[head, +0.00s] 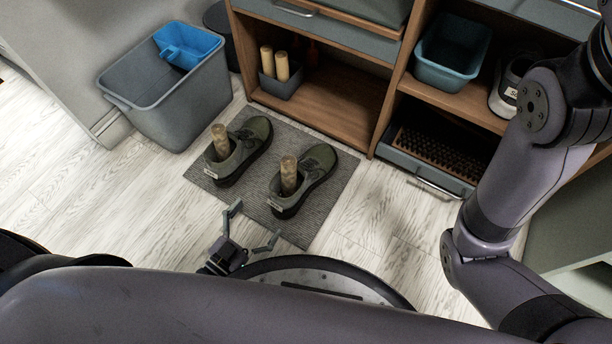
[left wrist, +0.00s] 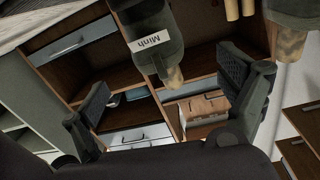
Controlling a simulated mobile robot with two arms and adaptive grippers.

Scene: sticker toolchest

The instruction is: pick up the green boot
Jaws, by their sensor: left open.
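Two green boots stand on a grey mat (head: 336,199) on the floor, the left boot (head: 254,134) and the right boot (head: 317,164). Each has a tan cylinder upright in its opening. My left gripper (head: 254,224) is open and empty at the mat's near edge, short of the right boot's heel. In the left wrist view, a boot with a white "Minh" label (left wrist: 155,40) appears upside down between the spread fingers (left wrist: 168,95), apart from them. Part of another boot (left wrist: 294,10) shows at the top right. My right gripper is out of view.
A wooden shelf unit (head: 325,98) stands behind the mat, with a blue-grey bin (head: 425,72) and a partly open low drawer (head: 425,178). A grey bin (head: 185,112) holding a blue container (head: 190,42) stands at the left. Floor left of the mat is clear.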

